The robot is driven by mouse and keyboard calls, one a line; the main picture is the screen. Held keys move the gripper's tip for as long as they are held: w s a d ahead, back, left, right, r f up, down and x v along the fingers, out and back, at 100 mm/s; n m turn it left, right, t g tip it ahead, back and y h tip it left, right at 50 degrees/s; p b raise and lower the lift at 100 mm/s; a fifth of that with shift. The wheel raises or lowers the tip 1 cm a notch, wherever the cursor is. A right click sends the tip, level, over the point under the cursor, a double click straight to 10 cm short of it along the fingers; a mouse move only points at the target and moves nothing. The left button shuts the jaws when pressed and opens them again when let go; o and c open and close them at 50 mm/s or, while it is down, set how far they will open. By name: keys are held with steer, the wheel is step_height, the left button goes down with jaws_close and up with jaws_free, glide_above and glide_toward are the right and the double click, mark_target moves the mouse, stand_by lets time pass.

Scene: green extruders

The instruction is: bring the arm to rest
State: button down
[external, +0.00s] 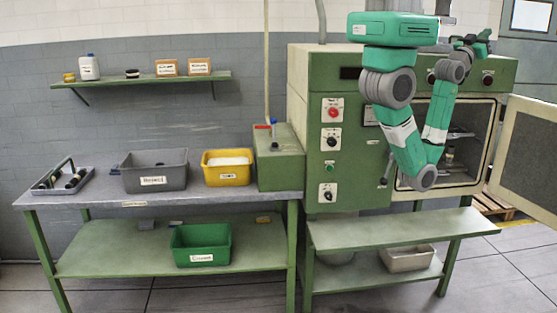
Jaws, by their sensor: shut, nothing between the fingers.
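My arm hangs from a green carriage at the top, in front of the green machine (300,75). It bends down to an elbow in front of the machine's open chamber (470,150), then folds back up. My gripper (484,45) is at the upper right, near the machine's top edge, small and partly hidden by the wrist. It is shut and empty, apart from any object.
The machine's door (525,150) stands open to the right. A bench (100,195) at the left carries a grey bin (153,181), a yellow bin (228,179) and a tray (48,186). A green bin (201,258) is below. The low table (400,230) is clear on top.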

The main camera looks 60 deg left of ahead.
step_height(320, 180, up, 24)
steer(key=p, duration=2)
steer(key=shift+f, duration=0.2)
steer(key=shift+w+a, duration=0.1)
